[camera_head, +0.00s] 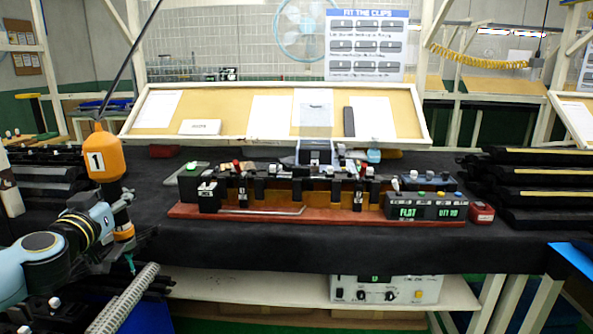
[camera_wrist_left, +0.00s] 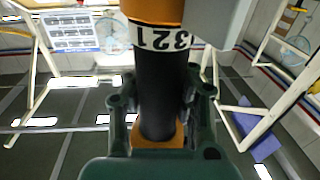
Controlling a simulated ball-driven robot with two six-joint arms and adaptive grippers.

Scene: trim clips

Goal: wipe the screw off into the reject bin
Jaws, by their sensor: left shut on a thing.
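An orange and black power driver (camera_head: 104,158) marked "1" hangs from a dark cord at the left. My left gripper (camera_head: 118,218) is shut around its black grip. In the left wrist view my left gripper (camera_wrist_left: 160,100) has its dark fingers on both sides of the black grip (camera_wrist_left: 157,85), between orange parts and below a band of numbers. A thin teal piece shows below the driver's lower orange collar; I cannot make out a screw there. A small red box (camera_head: 481,212) with a pale label stands at the right end of the fixture; I cannot tell whether it is the reject bin.
A long fixture on a red-brown base (camera_head: 290,213) carries black clips and a green-lit display (camera_head: 424,213). Dark trim parts (camera_head: 525,190) are stacked at the right. A tilted board (camera_head: 270,117) stands behind. The black table front (camera_head: 270,245) is clear.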

